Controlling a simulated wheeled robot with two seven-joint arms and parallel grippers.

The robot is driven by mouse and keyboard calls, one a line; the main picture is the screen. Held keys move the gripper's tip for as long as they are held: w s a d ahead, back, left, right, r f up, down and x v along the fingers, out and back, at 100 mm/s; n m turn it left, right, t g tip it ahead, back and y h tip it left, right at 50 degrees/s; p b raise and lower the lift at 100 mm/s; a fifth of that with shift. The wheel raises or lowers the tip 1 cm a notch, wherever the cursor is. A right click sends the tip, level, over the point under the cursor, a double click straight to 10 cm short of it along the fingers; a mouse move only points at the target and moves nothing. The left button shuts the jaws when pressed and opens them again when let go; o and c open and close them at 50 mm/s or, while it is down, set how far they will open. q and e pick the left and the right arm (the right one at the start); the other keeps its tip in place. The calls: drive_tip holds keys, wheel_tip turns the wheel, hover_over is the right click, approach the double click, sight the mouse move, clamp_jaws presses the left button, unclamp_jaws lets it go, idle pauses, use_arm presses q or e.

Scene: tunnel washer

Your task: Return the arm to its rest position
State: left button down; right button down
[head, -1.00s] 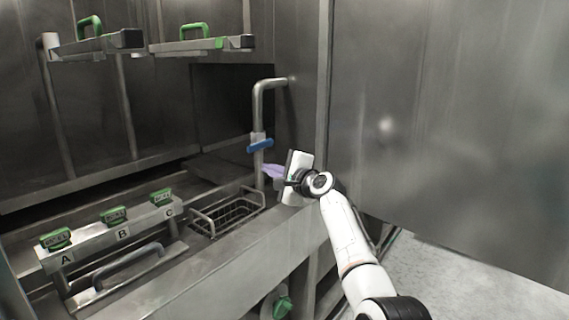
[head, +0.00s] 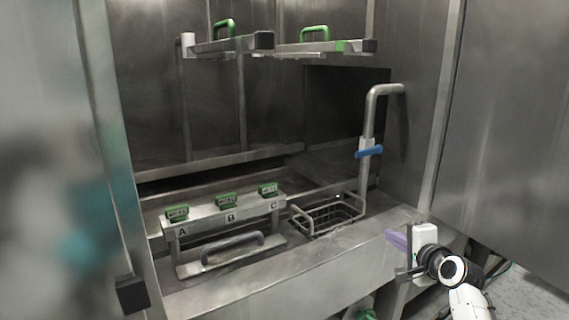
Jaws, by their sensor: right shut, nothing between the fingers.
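My right arm (head: 462,285) comes in at the lower right corner, bent low, with a white link and a black joint. My right gripper (head: 395,257) is at its end, pointing left, just over the front right edge of the washer. It is shut and empty; a purple piece shows at its tip. It is clear of the basket and the pipe. My left arm and gripper are not in view.
A wire basket (head: 328,222) stands in the trough beside a bent pipe (head: 369,125) with a blue lever (head: 368,152). A rail (head: 222,219) with green tags A, B and C is left of it. Green-handled bars (head: 232,43) hang above. A steel panel (head: 515,150) stands at right.

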drive_tip(key=s+a+f+n+g, duration=0.15)
drive_tip(key=s+f+n, duration=0.25)
drive_tip(key=s+f, duration=0.55)
drive_tip(key=s+a+f+n+g, duration=0.15)
drive_tip(key=s+f+n, duration=0.25)
drive_tip(key=s+f, duration=0.55)
drive_tip(key=s+a+f+n+g, duration=0.1)
drive_tip(key=s+a+f+n, duration=0.2)
drive_tip(key=s, duration=0.5)
drive_tip(key=s+a+f+n, duration=0.3)
drive_tip(key=s+f, duration=0.1)
drive_tip(key=s, duration=0.5)
drive_tip(key=s+a+f+n+g, duration=0.1)
drive_tip(key=s+a+f+n, duration=0.3)
drive_tip(key=s, duration=0.5)
drive_tip(key=shift+g+y, duration=0.3)
